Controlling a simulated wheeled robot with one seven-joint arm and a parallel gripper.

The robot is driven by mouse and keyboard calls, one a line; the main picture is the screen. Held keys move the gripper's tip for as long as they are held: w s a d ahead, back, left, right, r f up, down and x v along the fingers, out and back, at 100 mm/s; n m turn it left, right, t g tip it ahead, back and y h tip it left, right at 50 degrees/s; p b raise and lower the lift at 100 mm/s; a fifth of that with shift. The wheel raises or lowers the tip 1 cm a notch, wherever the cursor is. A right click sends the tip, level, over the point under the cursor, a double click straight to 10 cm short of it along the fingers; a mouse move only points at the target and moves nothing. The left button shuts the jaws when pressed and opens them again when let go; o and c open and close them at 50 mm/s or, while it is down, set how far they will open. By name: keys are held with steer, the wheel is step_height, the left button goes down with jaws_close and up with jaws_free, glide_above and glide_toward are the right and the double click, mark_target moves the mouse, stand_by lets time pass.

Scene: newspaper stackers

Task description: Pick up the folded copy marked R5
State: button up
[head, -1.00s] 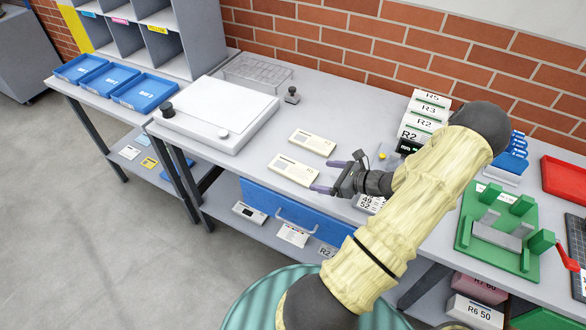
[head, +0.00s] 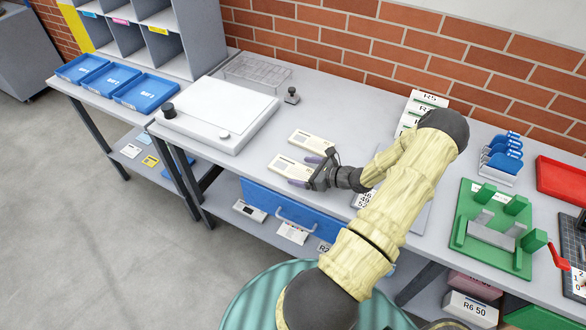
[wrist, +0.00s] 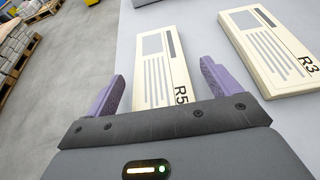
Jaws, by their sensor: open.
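The folded copy marked R5 (head: 287,165) is a cream, flat block lying near the front edge of the table. In the wrist view, the R5 copy (wrist: 163,50) lies between my two purple fingers, its R5 mark close to the palm bar, which hides its near end. My gripper (head: 307,171) is open at the right end of the copy, with one finger toward each long side. The wrist view shows gaps between the copy and both fingers (wrist: 163,75). Whether the fingertips are level with it I cannot tell.
A second cream copy marked R3 (wrist: 272,48) lies beside R5, toward the wall, just beyond my right finger in the wrist view; it also shows in the head view (head: 312,141). A white flat board (head: 220,110) is to the left. Stacked boxes (head: 425,103) stand behind my arm.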

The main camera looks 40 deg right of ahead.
mark_target(293, 170)
steer(key=x, duration=0.2)
steer(key=shift+w+a+f, duration=0.1)
steer(key=shift+w+a, duration=0.05)
steer(key=shift+w, duration=0.2)
steer(key=shift+c, duration=0.4)
steer(key=c, duration=1)
